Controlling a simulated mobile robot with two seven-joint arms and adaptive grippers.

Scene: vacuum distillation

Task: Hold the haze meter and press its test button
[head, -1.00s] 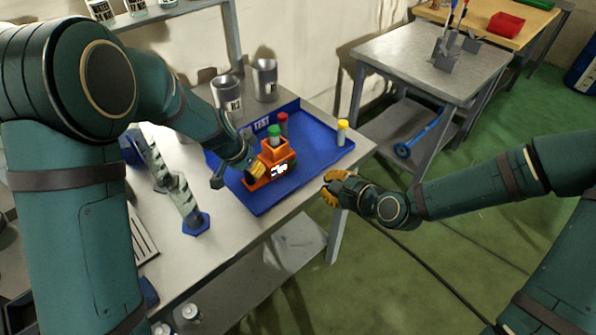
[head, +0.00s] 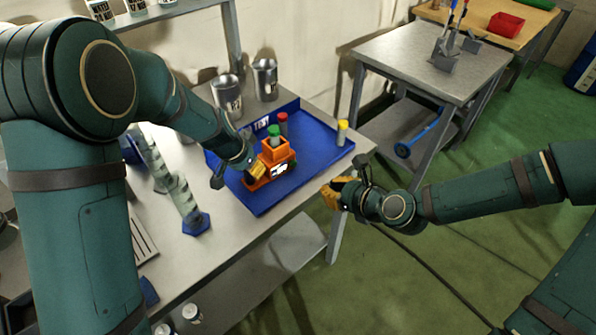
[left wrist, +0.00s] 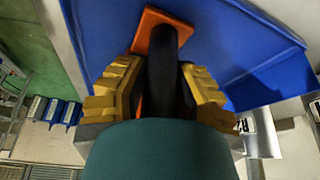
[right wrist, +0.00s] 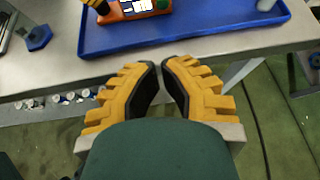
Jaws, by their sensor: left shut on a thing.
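The haze meter (head: 271,165) is an orange block with a lit white screen on its front. It stands upright on the blue tray (head: 318,160), with a green-capped vial (head: 274,131) in its top. My left gripper (head: 257,172) is shut on the left side of the meter. In the left wrist view the yellow fingers (left wrist: 160,85) stand on both sides of a dark part in front of the orange body (left wrist: 160,32). My right gripper (head: 334,193) is off the tray's front right, empty, fingertips nearly meeting in the right wrist view (right wrist: 162,68). I cannot make out the test button.
A red-capped vial (head: 282,124) and a yellow-capped vial (head: 342,133) stand on the tray. Two metal beakers (head: 265,80) are behind it. A grey side table (head: 430,62) is beyond. Space right of the bench is free.

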